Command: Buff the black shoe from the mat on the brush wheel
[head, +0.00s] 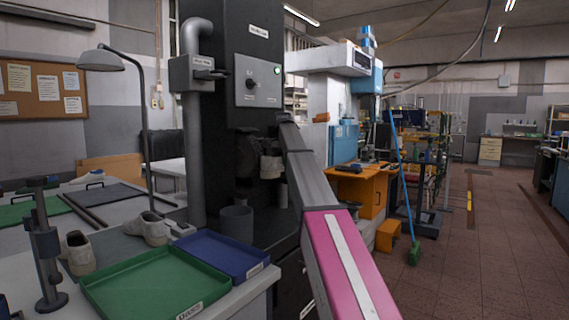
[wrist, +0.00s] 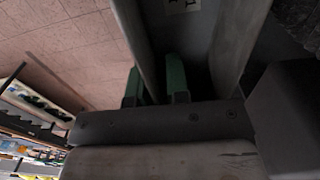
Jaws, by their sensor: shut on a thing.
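The black buffing machine (head: 225,60) stands in front of me. A dark round form, which looks like the brush wheel (head: 247,152), sits in its shadowed recess. A dark bristly surface (wrist: 298,25) shows at the upper right of the wrist view. My arm reaches into the recess, and its far end hides most of what is there. My gripper (wrist: 156,86) shows green fingertips in the wrist view and is shut on the black shoe. The shoe's outline is lost against dark parts, so I cannot tell whether it touches the wheel. The grey mat (head: 118,246) lies on the bench.
Two pale shoes, one (head: 150,228) behind the other (head: 78,253), stand on the left bench. A green tray (head: 150,285) and a blue tray (head: 222,252) are at its front. A thick grey pipe (head: 195,150) and a lamp (head: 100,60) rise beside the machine. The floor at right is open.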

